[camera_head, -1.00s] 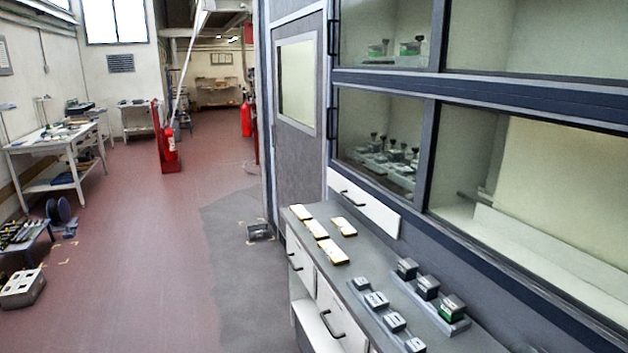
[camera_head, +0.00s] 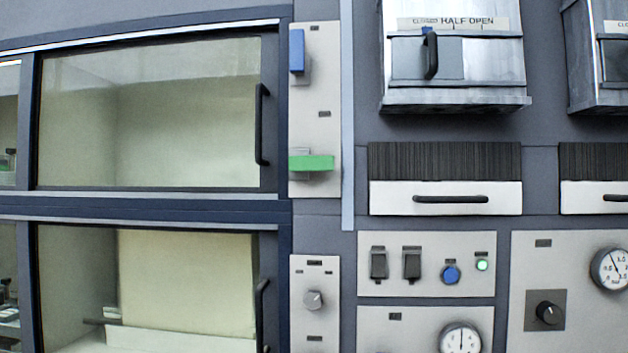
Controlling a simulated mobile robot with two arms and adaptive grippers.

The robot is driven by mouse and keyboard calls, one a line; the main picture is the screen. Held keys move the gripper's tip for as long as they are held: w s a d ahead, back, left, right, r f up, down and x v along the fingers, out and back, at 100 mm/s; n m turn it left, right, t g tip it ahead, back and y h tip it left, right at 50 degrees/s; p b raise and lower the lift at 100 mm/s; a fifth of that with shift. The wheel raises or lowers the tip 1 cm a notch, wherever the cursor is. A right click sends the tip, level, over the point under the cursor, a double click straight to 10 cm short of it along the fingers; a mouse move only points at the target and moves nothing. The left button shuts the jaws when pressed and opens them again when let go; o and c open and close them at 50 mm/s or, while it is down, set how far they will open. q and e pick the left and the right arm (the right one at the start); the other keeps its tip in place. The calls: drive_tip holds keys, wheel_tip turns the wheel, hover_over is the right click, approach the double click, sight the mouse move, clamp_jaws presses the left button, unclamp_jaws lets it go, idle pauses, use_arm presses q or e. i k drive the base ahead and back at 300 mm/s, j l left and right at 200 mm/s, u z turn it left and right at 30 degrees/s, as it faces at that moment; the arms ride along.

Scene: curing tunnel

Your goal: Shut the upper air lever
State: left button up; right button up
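A tall light-grey panel (camera_head: 323,120) right of the upper glass window carries two levers. The blue lever (camera_head: 297,50) is near its top and points up and down. The green lever (camera_head: 311,162) is lower and lies level, pointing sideways. Small dark labels sit on the panel, too small to read, so I cannot tell which lever is the air one. Neither of my grippers is in view.
Windows with dark handles (camera_head: 262,125) stick out left of the panel. To the right is a metal box (camera_head: 455,60) marked "HALF OPEN", above a white drawer (camera_head: 446,197). Below are a knob (camera_head: 313,299), a switch panel (camera_head: 427,264) and gauges (camera_head: 610,268).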

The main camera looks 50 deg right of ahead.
sight(297, 37)
drive_tip(key=z, duration=1.1)
